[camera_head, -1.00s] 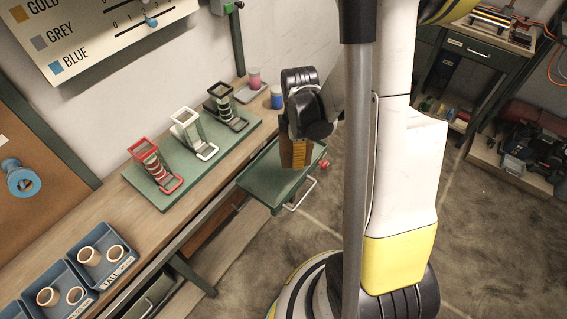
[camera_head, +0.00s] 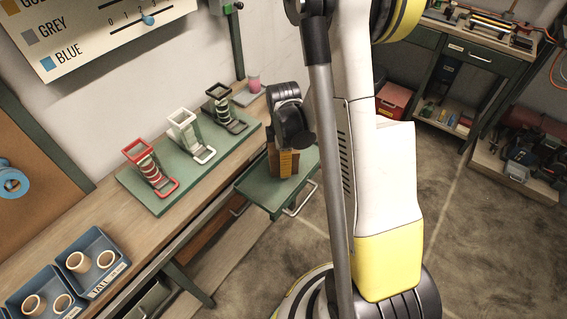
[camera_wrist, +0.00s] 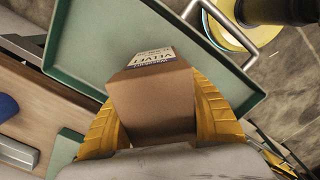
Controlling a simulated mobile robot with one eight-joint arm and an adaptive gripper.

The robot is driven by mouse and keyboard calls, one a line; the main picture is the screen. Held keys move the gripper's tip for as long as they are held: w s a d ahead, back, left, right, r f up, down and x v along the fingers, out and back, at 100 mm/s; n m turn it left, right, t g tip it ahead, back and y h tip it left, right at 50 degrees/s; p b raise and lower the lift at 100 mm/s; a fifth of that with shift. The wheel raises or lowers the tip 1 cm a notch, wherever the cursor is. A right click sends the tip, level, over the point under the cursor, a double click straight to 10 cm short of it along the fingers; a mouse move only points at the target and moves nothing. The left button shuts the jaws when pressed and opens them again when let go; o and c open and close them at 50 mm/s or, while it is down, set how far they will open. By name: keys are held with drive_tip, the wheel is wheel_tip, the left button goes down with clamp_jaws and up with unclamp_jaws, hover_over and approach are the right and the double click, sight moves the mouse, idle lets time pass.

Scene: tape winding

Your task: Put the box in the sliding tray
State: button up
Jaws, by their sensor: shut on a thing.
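The box (camera_wrist: 152,95) is brown cardboard with a blue and white label. My gripper (camera_wrist: 160,125) is shut on it, with a ribbed yellow finger on each side. The sliding tray (camera_wrist: 100,40) is a green tray with a raised rim and a metal handle, and lies beneath the box in the wrist view. In the head view the tray (camera_head: 262,197) sticks out from the bench's front edge. My gripper (camera_head: 285,162) is over it there, pointing down, and hides much of the box. I cannot tell whether the box touches the tray floor.
A green board (camera_head: 150,195) with a red, a white and a black holder stands on the bench left of the tray. Open floor lies right of the tray.

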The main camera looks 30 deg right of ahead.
drive_tip(key=o, duration=1.2)
wheel_tip(320, 180, up, 12)
drive_tip(key=p, duration=0.5)
drive_tip(key=shift+a+r, duration=0.1)
drive_tip(key=shift+r, duration=0.1)
drive_tip(key=s+a+r+m+t, duration=0.2)
drive_tip(key=s+a+r+m, duration=0.1)
drive_tip(key=a+r+m, duration=0.1)
drive_tip(key=s+a+r+m+t, duration=0.2)
drive_tip(key=s+a+r+m, duration=0.2)
drive_tip(key=r, duration=0.3)
drive_tip(key=s+a+r+m+t, duration=0.3)
drive_tip(key=a+r+m, duration=0.2)
drive_tip(key=r, duration=0.1)
drive_tip(key=shift+s+a, duration=0.15)
drive_tip(key=shift+s, duration=0.25)
